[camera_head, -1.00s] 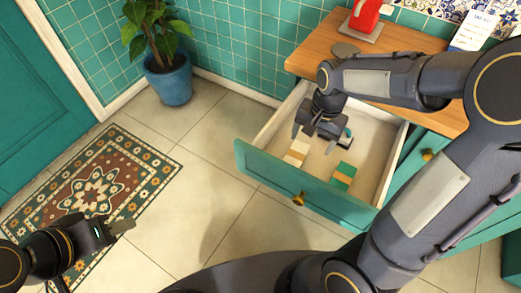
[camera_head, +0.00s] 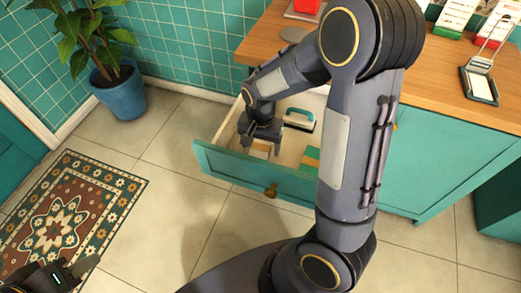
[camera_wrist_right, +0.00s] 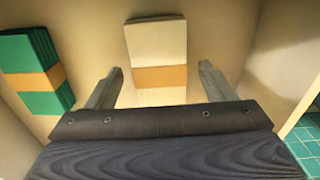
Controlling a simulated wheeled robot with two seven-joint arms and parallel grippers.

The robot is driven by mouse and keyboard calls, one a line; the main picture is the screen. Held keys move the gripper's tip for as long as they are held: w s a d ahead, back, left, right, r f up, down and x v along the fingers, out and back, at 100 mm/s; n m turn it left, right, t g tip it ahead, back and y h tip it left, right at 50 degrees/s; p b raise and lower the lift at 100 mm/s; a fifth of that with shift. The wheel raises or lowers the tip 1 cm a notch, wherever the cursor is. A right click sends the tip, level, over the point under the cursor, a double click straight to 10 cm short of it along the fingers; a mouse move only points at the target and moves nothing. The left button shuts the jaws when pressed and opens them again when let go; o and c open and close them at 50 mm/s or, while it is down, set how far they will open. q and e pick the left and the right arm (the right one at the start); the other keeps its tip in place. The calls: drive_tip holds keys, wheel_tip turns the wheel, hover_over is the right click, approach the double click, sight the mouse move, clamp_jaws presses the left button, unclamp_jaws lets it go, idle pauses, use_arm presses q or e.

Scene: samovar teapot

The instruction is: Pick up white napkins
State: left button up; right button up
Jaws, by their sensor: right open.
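The white napkins (camera_wrist_right: 155,42) are a stack with a tan band, lying in the open drawer (camera_head: 226,163). In the head view the napkins (camera_head: 261,149) are partly hidden by my right gripper. My right gripper (camera_head: 260,137) is inside the drawer, pointing down. In the wrist view its two fingers (camera_wrist_right: 159,70) are open, one on each side of the white stack, with gaps between; contact is not visible. My left gripper (camera_head: 80,268) is at the lower left edge, above the rug, mostly cut off; its jaws cannot be read.
Green napkins (camera_wrist_right: 36,68) with a tan band lie to the left in the wrist view and show in the head view (camera_head: 311,157). A teal-handled item (camera_head: 300,119) lies at the drawer's back. Drawer walls surround the gripper. A plant (camera_head: 120,90) stands left.

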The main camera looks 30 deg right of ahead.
drive_tip(key=shift+r, duration=0.1)
drive_tip(key=c, duration=1.1)
